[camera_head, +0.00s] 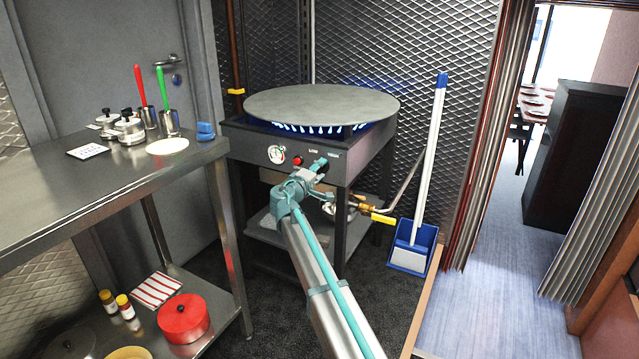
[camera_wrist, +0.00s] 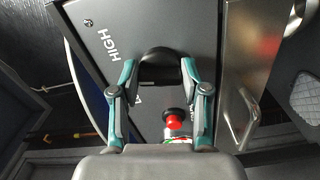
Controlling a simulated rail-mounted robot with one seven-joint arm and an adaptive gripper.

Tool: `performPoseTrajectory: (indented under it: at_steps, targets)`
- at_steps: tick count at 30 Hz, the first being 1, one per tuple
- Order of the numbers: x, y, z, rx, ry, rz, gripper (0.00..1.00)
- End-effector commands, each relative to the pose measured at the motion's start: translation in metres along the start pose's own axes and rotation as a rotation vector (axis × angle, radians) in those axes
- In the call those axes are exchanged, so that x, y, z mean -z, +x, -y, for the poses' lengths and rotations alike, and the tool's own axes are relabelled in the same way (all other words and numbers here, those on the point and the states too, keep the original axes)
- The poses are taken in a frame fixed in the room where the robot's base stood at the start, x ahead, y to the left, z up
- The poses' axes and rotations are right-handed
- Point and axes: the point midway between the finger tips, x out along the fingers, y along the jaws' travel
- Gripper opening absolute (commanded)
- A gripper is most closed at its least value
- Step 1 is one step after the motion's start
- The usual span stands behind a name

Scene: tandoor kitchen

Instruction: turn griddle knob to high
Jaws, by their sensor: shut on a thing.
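The round grey griddle (camera_head: 320,103) sits on a dark burner stand, with blue flames under its plate. My gripper (camera_head: 318,168) is at the front panel, right of the gauge (camera_head: 276,155) and red button (camera_head: 298,161). In the wrist view my gripper (camera_wrist: 160,72) is shut on the black knob (camera_wrist: 158,54), one fingertip on each side. The word HIGH (camera_wrist: 111,42) shows on the panel beside the knob. The knob is mostly hidden behind my gripper in the head view. I cannot tell which mark the knob points to.
A yellow-handled gas valve (camera_head: 383,219) and pipe are just right of my gripper. A blue dustpan (camera_head: 413,247) with a long handle stands farther right. A steel table (camera_head: 75,205) with pots is at left. The floor at right is clear.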

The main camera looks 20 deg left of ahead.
Motion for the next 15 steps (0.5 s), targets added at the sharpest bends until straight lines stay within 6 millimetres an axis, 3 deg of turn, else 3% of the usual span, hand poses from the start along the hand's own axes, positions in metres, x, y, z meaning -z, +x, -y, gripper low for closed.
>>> performPoseTrajectory:
  at_steps: [1, 15]
  targets:
    - [-0.0011, 0.0002, 0.0073, -0.001, 0.045, 0.000, 0.11]
    - [-0.0001, 0.0001, 0.0046, 0.000, 0.365, 0.000, 0.11]
